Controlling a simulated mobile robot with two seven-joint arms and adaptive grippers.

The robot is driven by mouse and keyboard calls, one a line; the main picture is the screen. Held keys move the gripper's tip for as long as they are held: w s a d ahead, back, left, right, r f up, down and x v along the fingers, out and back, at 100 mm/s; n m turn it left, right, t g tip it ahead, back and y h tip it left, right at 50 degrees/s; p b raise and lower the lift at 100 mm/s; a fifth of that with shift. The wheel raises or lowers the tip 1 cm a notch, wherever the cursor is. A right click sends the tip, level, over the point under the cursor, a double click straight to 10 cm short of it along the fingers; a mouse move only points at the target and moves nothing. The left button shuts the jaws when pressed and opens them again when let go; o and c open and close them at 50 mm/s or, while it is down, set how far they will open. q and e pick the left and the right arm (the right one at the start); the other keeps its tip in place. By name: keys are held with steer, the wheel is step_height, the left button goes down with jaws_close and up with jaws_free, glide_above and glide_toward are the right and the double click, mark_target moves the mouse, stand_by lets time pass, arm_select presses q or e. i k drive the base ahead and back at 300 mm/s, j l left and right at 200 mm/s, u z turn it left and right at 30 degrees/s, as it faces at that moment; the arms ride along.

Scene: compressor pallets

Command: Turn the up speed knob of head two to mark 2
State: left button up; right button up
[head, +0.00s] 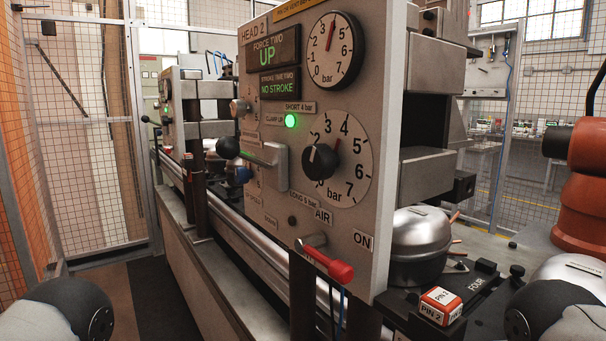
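The head two panel (345,250), marked "HEAD 2", stands upright in the middle of the head view, seen at an angle. A small grey knob (240,108) sits at its far left edge; its marks cannot be read. Faint labels, including "DOWN", sit lower left, partly behind a lever with a black ball (228,148). I cannot tell which control is the up speed knob. A black knob (320,161) with a white line sits on a numbered bar dial. Neither gripper is in view; only parts of my arms show at the lower corners.
A red-handled air lever (328,264) sticks out low on the panel, beside "ON". A green lamp (291,120) is lit. A silver compressor (421,240) and a red-white "PIN 2" box (440,306) stand right. An orange robot arm (587,160) is far right; mesh fencing encloses the left.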

mark_target(241, 175)
steer(key=j+z, duration=0.2)
steer(key=j, duration=0.35)
steer(key=k+j+z, duration=0.2)
steer(key=j, duration=0.3)
steer(key=j+z, duration=0.2)
steer(key=j, duration=0.35)
